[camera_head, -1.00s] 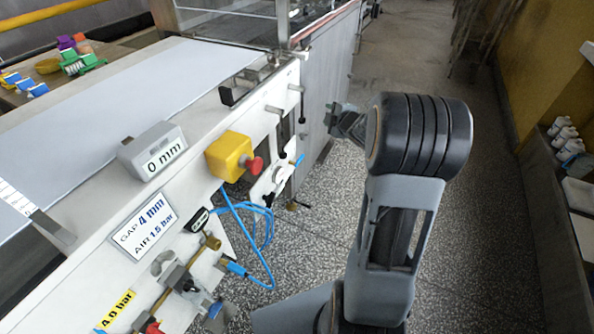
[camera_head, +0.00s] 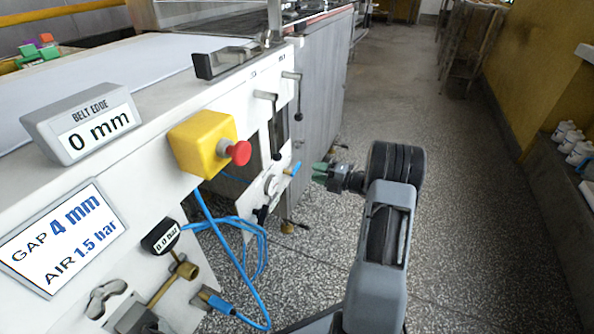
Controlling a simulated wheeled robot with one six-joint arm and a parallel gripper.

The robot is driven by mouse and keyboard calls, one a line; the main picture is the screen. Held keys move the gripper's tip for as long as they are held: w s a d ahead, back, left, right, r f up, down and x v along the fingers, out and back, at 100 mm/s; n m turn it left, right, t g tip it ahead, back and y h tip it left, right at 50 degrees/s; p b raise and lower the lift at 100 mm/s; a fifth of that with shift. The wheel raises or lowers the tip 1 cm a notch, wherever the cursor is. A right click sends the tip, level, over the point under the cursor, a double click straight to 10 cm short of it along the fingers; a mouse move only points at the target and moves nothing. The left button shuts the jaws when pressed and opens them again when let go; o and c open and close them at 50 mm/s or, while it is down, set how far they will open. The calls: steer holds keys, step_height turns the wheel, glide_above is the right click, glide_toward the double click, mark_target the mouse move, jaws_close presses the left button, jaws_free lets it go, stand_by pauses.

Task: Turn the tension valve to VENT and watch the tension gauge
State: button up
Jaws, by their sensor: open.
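A small blue-tipped handle (camera_head: 294,168) sticks out from a white panel on the machine's front side. A small round dial-like part (camera_head: 271,185) is beside it; its marking is too small to read. I cannot tell for sure which part is the tension valve or the tension gauge. A dark display reading 0.0 bar (camera_head: 160,237) is mounted lower left. My gripper (camera_head: 318,171) is open and empty, just right of the blue handle in the picture. I cannot tell how far apart they are in depth.
A yellow box with a red button (camera_head: 204,146) juts from the machine. A blue hose (camera_head: 226,260) loops below it. A belt edge display (camera_head: 84,120) reads 0 mm, and a sign (camera_head: 62,238) reads GAP 4 mm, AIR 1.5 bar. Floor (camera_head: 440,200) is clear to the right.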

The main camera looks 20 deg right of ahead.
mark_target(299, 167)
steer(key=b+x, duration=0.1)
steer(key=x, duration=0.6)
steer(key=shift+w+a+b, duration=0.2)
steer(key=shift+a+b, duration=0.05)
steer(key=shift+b, duration=0.1)
jaws_close()
